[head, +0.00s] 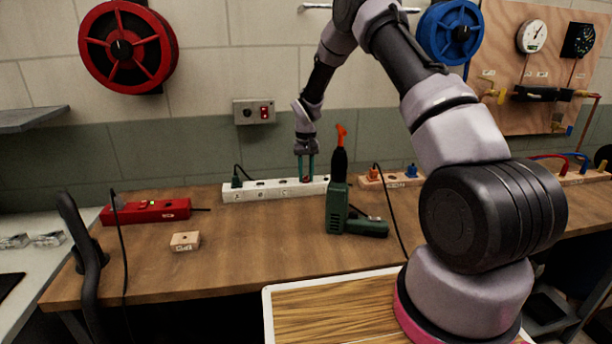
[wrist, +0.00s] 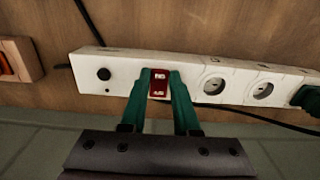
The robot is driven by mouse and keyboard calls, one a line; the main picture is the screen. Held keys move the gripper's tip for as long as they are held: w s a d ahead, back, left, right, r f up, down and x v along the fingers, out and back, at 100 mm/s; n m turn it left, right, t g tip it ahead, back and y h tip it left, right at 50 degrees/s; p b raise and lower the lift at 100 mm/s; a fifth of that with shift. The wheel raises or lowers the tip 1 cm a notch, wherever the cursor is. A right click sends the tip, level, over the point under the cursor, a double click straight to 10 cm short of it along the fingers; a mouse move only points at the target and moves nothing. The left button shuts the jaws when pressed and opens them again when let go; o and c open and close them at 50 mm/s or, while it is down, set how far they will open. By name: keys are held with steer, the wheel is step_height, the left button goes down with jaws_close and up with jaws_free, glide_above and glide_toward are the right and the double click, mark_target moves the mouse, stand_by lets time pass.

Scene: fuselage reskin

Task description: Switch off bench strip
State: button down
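The white bench strip (head: 258,190) lies along the back of the wooden bench in the head view. It also shows in the wrist view (wrist: 230,92), with round sockets and a green plug (wrist: 307,96) at its right end there. Its red rocker switch (wrist: 159,84) carries pale markings; I cannot tell which way it is tipped. My gripper (head: 306,178) points down at the strip's right part in the head view. In the wrist view my gripper (wrist: 161,78) is open, with its green fingertips on either side of the switch and nothing held. Contact is unclear.
A green tool (head: 340,205) with an orange tip stands just right of the strip. A red strip (head: 146,211) and a small labelled block (head: 185,241) lie left. A wooden strip (head: 390,180) lies right. A grey wall box (head: 254,112) has its own red switch.

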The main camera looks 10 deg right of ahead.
steer(key=shift+w+r+g, duration=0.1)
steer(key=shift+w+g, duration=0.1)
steer(key=shift+g, duration=0.55)
steer(key=shift+w+r+g, duration=0.1)
steer(key=shift+w+g, duration=0.1)
steer(key=shift+g, duration=0.55)
steer(key=c, duration=0.6)
jaws_free()
steer(key=shift+c, duration=0.2)
